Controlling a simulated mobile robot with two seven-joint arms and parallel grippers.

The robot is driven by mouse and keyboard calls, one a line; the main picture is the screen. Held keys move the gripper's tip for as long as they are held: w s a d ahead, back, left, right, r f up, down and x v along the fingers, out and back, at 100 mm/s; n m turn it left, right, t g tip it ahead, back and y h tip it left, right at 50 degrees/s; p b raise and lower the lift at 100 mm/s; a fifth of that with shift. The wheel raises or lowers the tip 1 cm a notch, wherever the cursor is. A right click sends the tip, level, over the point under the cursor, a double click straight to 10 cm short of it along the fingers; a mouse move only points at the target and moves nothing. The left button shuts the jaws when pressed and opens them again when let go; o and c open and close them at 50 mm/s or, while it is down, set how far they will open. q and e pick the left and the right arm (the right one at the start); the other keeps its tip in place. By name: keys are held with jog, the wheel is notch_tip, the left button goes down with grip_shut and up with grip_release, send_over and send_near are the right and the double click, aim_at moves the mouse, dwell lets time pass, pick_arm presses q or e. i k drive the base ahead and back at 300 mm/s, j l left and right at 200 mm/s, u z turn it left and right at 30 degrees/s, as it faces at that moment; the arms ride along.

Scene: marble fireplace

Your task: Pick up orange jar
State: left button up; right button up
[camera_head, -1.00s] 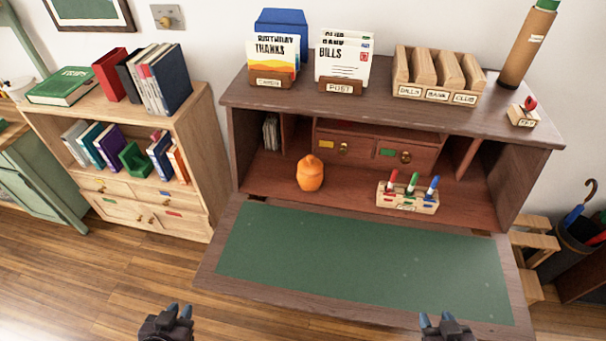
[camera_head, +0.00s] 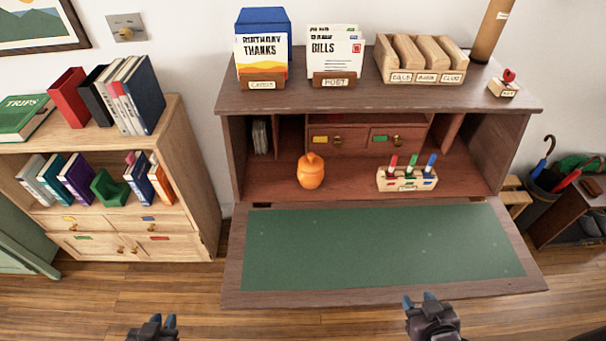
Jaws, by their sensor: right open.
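The orange jar (camera_head: 311,171) stands upright inside the open desk (camera_head: 232,255), on its wooden floor, left of the marker holder. It has a lid with a small knob. My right gripper (camera_head: 418,299) is open and empty over the front edge of the desk's fold-down leaf, to the right of the jar and well short of it. My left gripper (camera_head: 163,322) is low at the bottom edge, in front of the desk and left of it, away from the jar. Its two fingertips show, but their gap is hard to judge.
A marker holder (camera_head: 408,181) with red, green and blue markers stands right of the jar. The green writing surface (camera_head: 380,245) is clear. Card holders (camera_head: 262,83) and a wooden sorter (camera_head: 420,77) stand on the desk top. A bookcase (camera_head: 190,170) stands to the left.

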aim_at(309, 181)
jog(key=j+z, duration=0.1)
jog(key=j, duration=0.4)
jog(key=k+j+z, duration=0.15)
jog(key=j, duration=0.3)
jog(key=j+z, duration=0.1)
jog(key=j, duration=0.4)
